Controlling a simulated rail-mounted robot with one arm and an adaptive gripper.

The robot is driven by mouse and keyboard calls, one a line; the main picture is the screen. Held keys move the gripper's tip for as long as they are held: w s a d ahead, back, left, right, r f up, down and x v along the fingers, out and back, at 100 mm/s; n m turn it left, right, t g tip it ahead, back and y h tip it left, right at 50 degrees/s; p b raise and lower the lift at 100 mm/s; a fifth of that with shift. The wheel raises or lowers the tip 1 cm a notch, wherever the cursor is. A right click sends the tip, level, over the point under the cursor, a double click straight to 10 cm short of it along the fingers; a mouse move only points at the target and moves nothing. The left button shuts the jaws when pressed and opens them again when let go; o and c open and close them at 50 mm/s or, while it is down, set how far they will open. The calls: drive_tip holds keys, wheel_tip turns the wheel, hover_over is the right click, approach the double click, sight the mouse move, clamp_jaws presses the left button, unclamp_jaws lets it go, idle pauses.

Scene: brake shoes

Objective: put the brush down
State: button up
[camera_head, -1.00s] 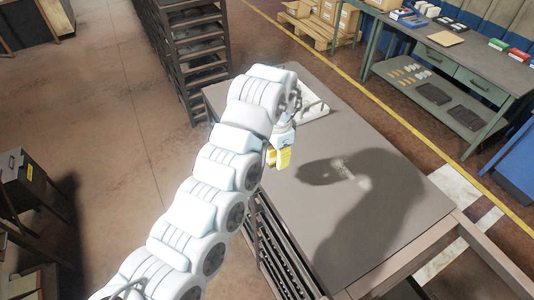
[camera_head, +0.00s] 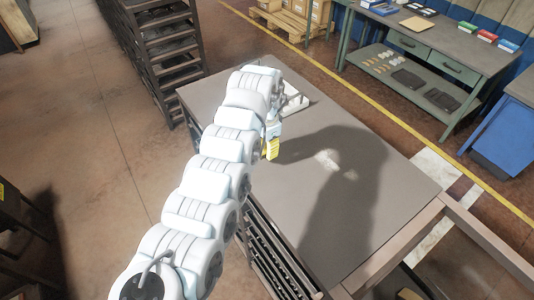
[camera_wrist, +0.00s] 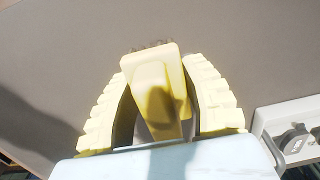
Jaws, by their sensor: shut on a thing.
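My gripper (camera_head: 271,149) is over the left part of the grey table (camera_head: 300,210), next to a white tray. In the wrist view its two yellow ribbed fingers (camera_wrist: 160,100) are closed on a pale yellow block-like thing, which I take to be the brush (camera_wrist: 152,75). Short dark bristle-like marks show at the brush's far end, against the grey tabletop. I cannot tell whether the brush touches the table. In the head view the brush is hardly told apart from the yellow fingers.
A white tray (camera_head: 294,101) stands at the table's back edge, partly behind my arm. It also shows at the right of the wrist view (camera_wrist: 275,115). A dark rack (camera_head: 160,60) stands behind the table. The table's middle and right are clear, with my arm's shadow across them.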

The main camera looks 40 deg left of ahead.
drive_tip(key=shift+w+a+f, duration=0.1)
drive_tip(key=shift+w+f, duration=0.1)
drive_tip(key=shift+f, duration=0.2)
drive_tip(key=shift+w+f+b, duration=0.1)
drive_tip(key=shift+f+b, duration=0.45)
drive_tip(key=shift+f, duration=0.9)
drive_tip(key=shift+f, duration=0.3)
drive_tip(key=shift+a+f, duration=0.1)
drive_tip(key=shift+f, duration=0.35)
drive_tip(key=o, duration=1.1)
drive_tip(key=shift+o, duration=0.2)
wheel_tip(320, 180, up, 14)
drive_tip(key=shift+f+b, duration=0.25)
drive_tip(key=shift+b, duration=0.9)
